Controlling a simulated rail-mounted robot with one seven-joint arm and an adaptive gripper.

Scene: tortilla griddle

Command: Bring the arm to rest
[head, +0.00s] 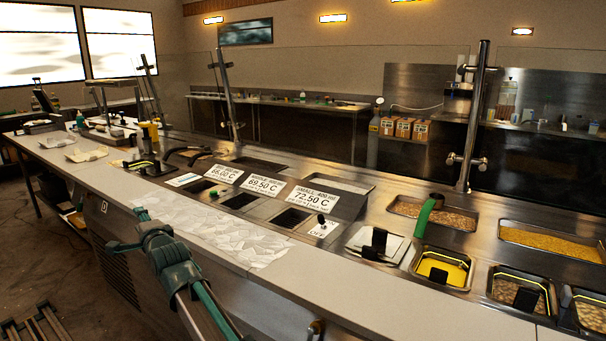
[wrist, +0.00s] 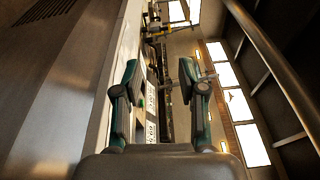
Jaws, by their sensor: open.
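My gripper (head: 124,230) is in the head view at the lower left, over the front edge of the long counter (head: 330,290). Its two green and dark fingers point to the left and are spread apart. In the wrist view my gripper (wrist: 159,68) shows both fingers apart with nothing between them. The wrist view looks along the counter, which appears turned on its side. My gripper is open and empty, and I see no contact with anything. The exact height above the counter is hard to tell.
Crumpled white papers (head: 225,232) lie on the counter right of the gripper. Price signs (head: 265,184) stand behind them. Food pans, one yellow (head: 455,272), and a green-handled tool (head: 428,214) are at the right. A metal post (head: 472,130) rises behind. Open floor (head: 50,250) is at left.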

